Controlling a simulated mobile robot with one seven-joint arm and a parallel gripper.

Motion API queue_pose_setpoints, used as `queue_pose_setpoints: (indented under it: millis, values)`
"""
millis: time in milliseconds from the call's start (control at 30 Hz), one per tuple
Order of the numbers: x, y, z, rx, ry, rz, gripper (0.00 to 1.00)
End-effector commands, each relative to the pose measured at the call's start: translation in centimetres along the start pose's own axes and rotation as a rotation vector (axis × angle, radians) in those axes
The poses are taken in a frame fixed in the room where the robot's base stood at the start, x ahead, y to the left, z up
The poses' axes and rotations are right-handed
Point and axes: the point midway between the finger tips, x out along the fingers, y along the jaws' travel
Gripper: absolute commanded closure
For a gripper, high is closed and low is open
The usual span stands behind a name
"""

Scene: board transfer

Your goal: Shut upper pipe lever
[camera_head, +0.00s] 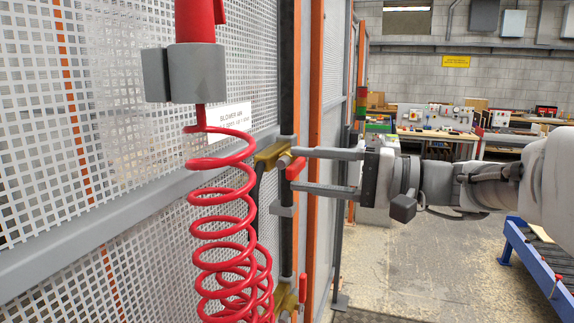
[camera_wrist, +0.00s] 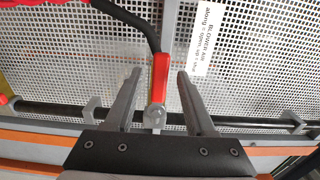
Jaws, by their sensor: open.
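The upper pipe lever (camera_head: 296,168) is a short red handle on a brass valve (camera_head: 270,155) fixed to the dark upright pipe (camera_head: 287,235). My gripper (camera_head: 297,169) is open around it, one finger above and one below. In the wrist view the red lever (camera_wrist: 161,76) lies between the two grey fingers (camera_wrist: 159,74), with a visible gap on each side. It points across the pipe (camera_wrist: 60,109), roughly in line with the valve's side branch. The brass body is mostly hidden in the wrist view.
A lower red lever (camera_head: 303,288) sits on another brass valve below. A coiled red hose (camera_head: 222,225) hangs left, under a grey holder (camera_head: 184,75). A black hose (camera_wrist: 130,17) meets the upper valve. Mesh panels (camera_head: 60,120) stand behind; open floor (camera_head: 430,260) is right.

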Motion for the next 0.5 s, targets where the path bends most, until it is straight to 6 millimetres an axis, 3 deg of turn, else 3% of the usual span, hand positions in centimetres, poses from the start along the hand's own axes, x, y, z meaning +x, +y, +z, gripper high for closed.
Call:
queue_pose_setpoints:
  millis: [200,500]
  values:
    - [2.0,0.0,0.0,-0.001,-0.001,0.0,0.45]
    - [2.3,0.0,0.0,-0.001,0.0,0.0,0.45]
